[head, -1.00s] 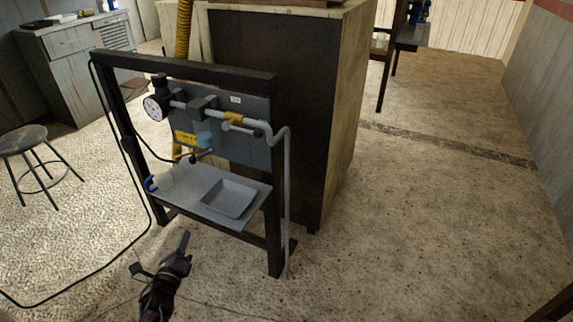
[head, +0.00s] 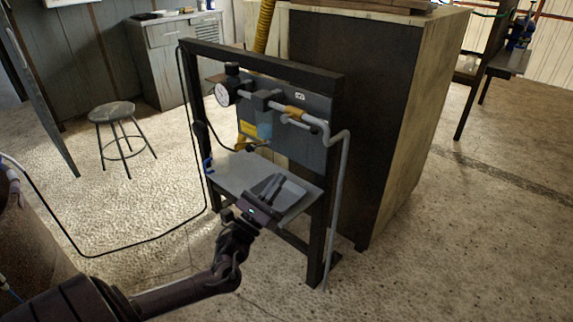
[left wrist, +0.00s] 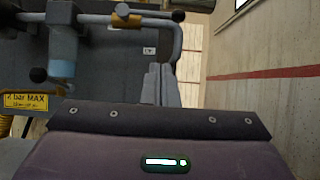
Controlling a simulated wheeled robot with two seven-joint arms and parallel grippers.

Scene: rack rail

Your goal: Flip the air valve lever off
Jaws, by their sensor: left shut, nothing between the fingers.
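The air valve has a brass body (head: 295,112) on the grey pipe along the upper panel of the dark frame. Its grey lever (head: 300,122) lies roughly along the pipe, pointing right. In the left wrist view the brass body (left wrist: 122,10) is at the top edge, with the lever's dark knob (left wrist: 178,16) to its right. My left gripper (head: 272,185) is shut and empty, in front of the frame over the tray, below and apart from the lever. Its fingers (left wrist: 159,84) sit side by side in the wrist view. My right gripper is not in view.
A pressure gauge (head: 222,94) and a blue filter bowl (head: 265,130) sit left of the valve. A vertical pipe (head: 338,210) runs down the right side. A large dark cabinet (head: 345,90) stands behind.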

